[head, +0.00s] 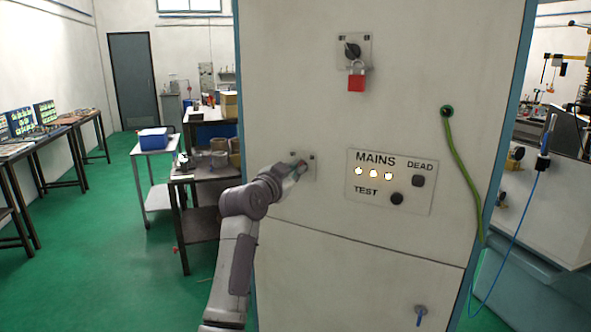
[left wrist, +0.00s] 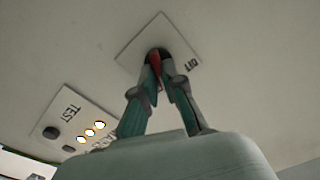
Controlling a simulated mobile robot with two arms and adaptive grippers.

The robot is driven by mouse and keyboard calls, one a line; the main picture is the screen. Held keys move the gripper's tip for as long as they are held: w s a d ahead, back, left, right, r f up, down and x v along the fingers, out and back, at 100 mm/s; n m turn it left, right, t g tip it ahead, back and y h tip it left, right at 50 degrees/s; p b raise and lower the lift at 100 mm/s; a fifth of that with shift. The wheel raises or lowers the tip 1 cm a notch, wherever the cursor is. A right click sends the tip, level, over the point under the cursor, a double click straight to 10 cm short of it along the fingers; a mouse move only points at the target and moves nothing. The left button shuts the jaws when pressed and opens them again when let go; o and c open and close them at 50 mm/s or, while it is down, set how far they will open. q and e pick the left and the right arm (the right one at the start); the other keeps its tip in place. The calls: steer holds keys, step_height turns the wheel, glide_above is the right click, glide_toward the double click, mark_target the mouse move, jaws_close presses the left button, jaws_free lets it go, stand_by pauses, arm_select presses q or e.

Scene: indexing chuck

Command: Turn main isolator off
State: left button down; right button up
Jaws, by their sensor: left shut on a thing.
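A large pale cabinet (head: 285,90) stands in front of me. A small square plate (head: 310,175) is on its face, left of the MAINS panel, and also shows in the left wrist view (left wrist: 130,52). My left gripper (head: 300,167) is at this plate. In the left wrist view its fingers (left wrist: 156,72) are closed on a small red handle (left wrist: 155,62) on a dark round base. The gripper hides part of the handle, so its exact angle cannot be told. The MAINS panel (head: 418,200) has three lit lamps (head: 373,172), plus DEAD and TEST labels.
Above, a black rotary switch (head: 351,50) has a red padlock (head: 357,78) hanging at it. A green cable (head: 462,165) hangs at the cabinet's right. A blue key-like part (head: 421,311) is low on the cabinet. Benches and a trolley (head: 158,150) stand left; green floor is open there.

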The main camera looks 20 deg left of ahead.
arm_select(q)
steer(key=n+p, duration=0.1)
steer(key=n, duration=0.2)
steer(key=n+p, duration=0.2)
steer(key=n, duration=0.2)
steer(key=n+p, duration=0.2)
steer(key=n, duration=0.1)
steer(key=shift+a+n, duration=0.25)
steer(key=shift+n, duration=0.15)
stand_by(0.4)
steer(key=c, duration=1.3)
jaws_free()
steer(key=shift+o, duration=0.2)
steer(key=s+a, duration=0.2)
steer(key=s, duration=0.9)
steer(key=shift+s+a, duration=0.15)
steer(key=shift+s, duration=0.2)
